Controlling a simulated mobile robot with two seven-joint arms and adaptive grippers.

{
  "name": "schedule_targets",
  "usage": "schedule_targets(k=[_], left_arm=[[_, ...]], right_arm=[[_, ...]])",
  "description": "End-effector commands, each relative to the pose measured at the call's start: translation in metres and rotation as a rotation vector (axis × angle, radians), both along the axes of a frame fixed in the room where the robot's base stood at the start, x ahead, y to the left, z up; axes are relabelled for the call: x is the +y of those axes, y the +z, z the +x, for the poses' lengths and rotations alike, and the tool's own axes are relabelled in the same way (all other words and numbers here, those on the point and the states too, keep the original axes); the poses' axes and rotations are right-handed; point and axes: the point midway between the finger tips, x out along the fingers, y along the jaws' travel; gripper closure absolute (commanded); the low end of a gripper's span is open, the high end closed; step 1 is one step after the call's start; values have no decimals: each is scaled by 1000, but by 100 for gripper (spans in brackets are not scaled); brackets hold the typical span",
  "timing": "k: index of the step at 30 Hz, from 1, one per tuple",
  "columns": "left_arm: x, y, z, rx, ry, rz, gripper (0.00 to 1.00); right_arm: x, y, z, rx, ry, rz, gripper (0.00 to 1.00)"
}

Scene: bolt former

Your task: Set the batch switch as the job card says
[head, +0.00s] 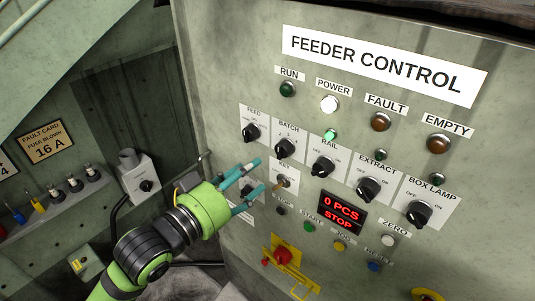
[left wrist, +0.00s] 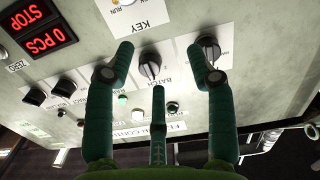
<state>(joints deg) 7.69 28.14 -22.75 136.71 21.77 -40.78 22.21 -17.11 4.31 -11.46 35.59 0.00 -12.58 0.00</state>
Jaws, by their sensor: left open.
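The batch switch (head: 284,148) is a black rotary knob on a white plate, in the upper row of the grey feeder control panel (head: 225,60). Its exact setting is too small to read. My left gripper (head: 250,178) is open and empty, with teal fingers, in front of the panel to the lower left of the batch switch. In the left wrist view, turned upside down, the batch switch (left wrist: 150,66) shows between the spread fingertips of my left gripper (left wrist: 160,52), apart from them. No job card is recognisable in either view.
The feed knob (head: 250,132) and rail knob (head: 323,167) flank the batch switch closely. A key switch (head: 284,182) sits below it. The display (head: 343,212) reads 0 PCS STOP. A red emergency button (head: 283,256) is lower down. A fault card (head: 47,142) hangs at left.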

Motion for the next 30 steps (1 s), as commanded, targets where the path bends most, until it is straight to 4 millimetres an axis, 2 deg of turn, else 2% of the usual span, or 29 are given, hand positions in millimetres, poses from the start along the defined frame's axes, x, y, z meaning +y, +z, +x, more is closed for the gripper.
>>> schedule_targets(k=[1, 3, 6, 19, 30], left_arm=[[-5, 14, -11, -25, -26, -6, 45], [-10, 26, -21, -42, -48, -13, 45], [-15, 34, -23, -53, -61, -19, 45], [-52, 35, 22, -53, -60, -21, 45], [-57, 33, 28, -54, -61, -18, 45]], right_arm=[[-1, -1, 0, 1, 1, -2, 60], [-3, -1, -1, 1, 2, -5, 60], [-5, 1, -1, 2, 1, -6, 60], [-5, 15, -2, 3, 2, -6, 60], [-5, 16, -2, 4, 1, -6, 60]])
